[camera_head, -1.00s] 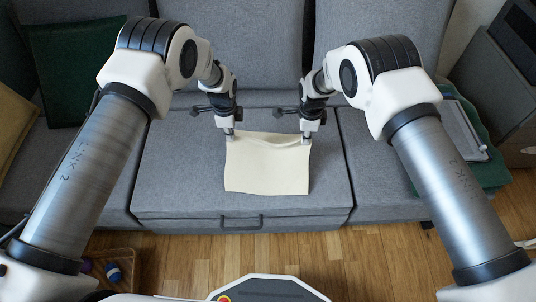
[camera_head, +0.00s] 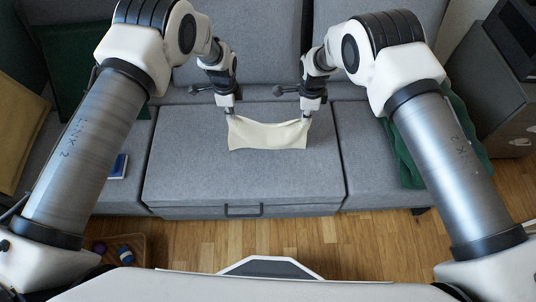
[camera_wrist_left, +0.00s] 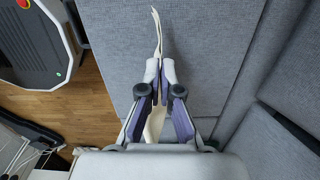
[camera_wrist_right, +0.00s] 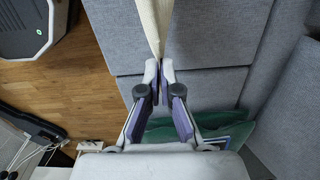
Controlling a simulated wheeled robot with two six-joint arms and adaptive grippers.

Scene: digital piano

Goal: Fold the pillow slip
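The cream pillow slip (camera_head: 267,136) is stretched between my two grippers in the head view, over the middle seat cushion. Its top edge sags slightly between them. My left gripper (camera_head: 230,111) is shut on its top left corner. My right gripper (camera_head: 307,114) is shut on its top right corner. In the left wrist view the slip (camera_wrist_left: 157,35) is a thin edge-on strip running up from the closed fingertips (camera_wrist_left: 160,75). In the right wrist view the slip (camera_wrist_right: 155,25) rises from the closed fingertips (camera_wrist_right: 159,75). I cannot tell whether its lower edge touches the cushion.
The grey sofa's middle seat (camera_head: 190,170) is bare around the slip. A blue book (camera_head: 119,166) lies on the left seat, a green cloth (camera_head: 405,155) on the right. Cushions (camera_head: 70,75) stand at the left. A basket (camera_head: 140,250) sits on the wooden floor.

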